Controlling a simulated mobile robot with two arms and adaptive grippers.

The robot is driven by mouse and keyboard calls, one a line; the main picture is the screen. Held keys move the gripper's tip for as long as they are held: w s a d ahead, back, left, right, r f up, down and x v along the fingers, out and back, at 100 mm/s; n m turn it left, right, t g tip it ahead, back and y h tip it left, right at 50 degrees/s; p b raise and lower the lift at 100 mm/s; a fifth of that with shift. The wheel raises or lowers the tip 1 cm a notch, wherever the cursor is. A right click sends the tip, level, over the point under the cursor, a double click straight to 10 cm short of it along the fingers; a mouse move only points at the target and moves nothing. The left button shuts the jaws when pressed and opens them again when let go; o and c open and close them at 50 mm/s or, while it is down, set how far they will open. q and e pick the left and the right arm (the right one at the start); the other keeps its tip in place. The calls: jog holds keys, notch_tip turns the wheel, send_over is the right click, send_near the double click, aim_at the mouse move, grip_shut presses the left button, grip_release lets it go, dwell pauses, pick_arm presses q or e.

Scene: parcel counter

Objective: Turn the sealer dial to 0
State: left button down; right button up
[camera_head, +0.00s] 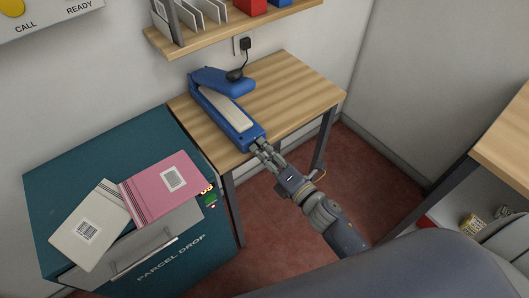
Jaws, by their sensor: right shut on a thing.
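The blue sealer (225,112) lies on the wooden table (290,88), with its lever arm raised a little and a pale strip along its body. My right gripper (261,146) is at the sealer's near end, at the table's front edge. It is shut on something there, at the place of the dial. The dial itself is hidden by the fingers, and its setting cannot be read. My left gripper is not in view.
A teal parcel drop box (75,173) stands left of the table. A pink parcel (160,187) and a white parcel (88,225) lie on it. A shelf (215,36) hangs above the table. A black plug (245,43) sits in the wall socket behind.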

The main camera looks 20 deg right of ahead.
jog(key=shift+n, duration=0.5)
jog(key=o, duration=1.1)
jog(key=shift+c, duration=0.2)
jog(key=v, duration=1.2)
